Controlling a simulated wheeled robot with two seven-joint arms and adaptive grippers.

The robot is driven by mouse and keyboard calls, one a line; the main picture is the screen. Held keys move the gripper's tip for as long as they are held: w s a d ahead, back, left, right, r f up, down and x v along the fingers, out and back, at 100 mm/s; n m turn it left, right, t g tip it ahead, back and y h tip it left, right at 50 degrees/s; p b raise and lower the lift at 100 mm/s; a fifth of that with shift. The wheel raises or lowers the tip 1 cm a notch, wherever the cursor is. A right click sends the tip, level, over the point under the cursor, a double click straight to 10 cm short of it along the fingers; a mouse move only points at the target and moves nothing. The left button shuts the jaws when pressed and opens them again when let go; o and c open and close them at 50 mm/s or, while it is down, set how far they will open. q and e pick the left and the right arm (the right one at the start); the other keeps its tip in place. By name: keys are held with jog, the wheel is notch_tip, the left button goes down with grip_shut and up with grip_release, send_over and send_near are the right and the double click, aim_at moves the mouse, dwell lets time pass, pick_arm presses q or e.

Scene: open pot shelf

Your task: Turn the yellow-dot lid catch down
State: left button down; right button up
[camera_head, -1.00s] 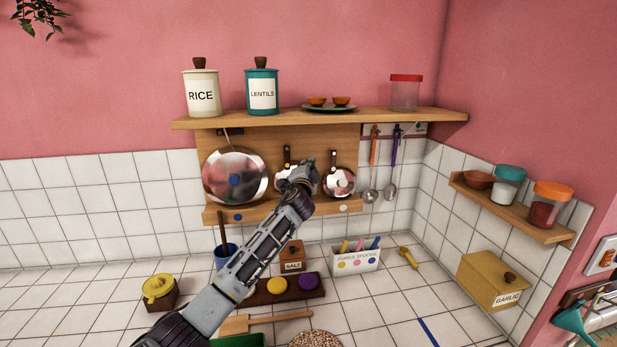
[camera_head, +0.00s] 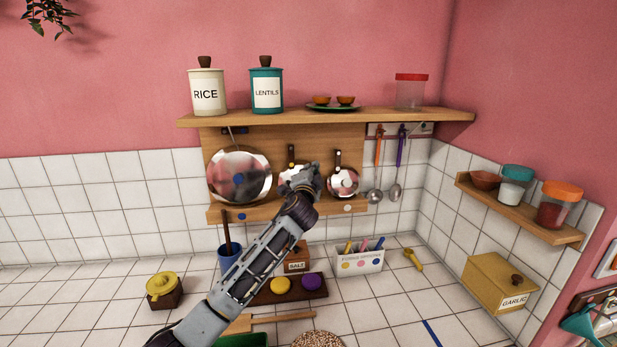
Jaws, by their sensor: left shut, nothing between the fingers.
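Three shiny round lids hang on the wooden back panel (camera_head: 268,139) under the shelf. The middle lid (camera_head: 288,181) is partly hidden behind my left gripper (camera_head: 313,170). A dark upright piece (camera_head: 291,152) stands at the top of this lid; I cannot tell whether it is the catch. The large left lid (camera_head: 222,178) has a blue dot, and the right lid (camera_head: 343,182) has a pale one. My left gripper is shut and empty, in front of the middle lid's right side. My right gripper is out of view.
The upper shelf (camera_head: 365,115) holds jars and a plate with small bowls. Ladles (camera_head: 375,188) hang to the right. Below, a blue cup (camera_head: 230,258), a salt box (camera_head: 297,258) and a utensil box (camera_head: 360,260) stand near the wall.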

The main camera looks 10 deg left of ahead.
pick_arm(q)
jog(key=shift+s+d+b, duration=0.2)
jog(key=shift+s+b, duration=0.2)
jog(key=shift+s, duration=2)
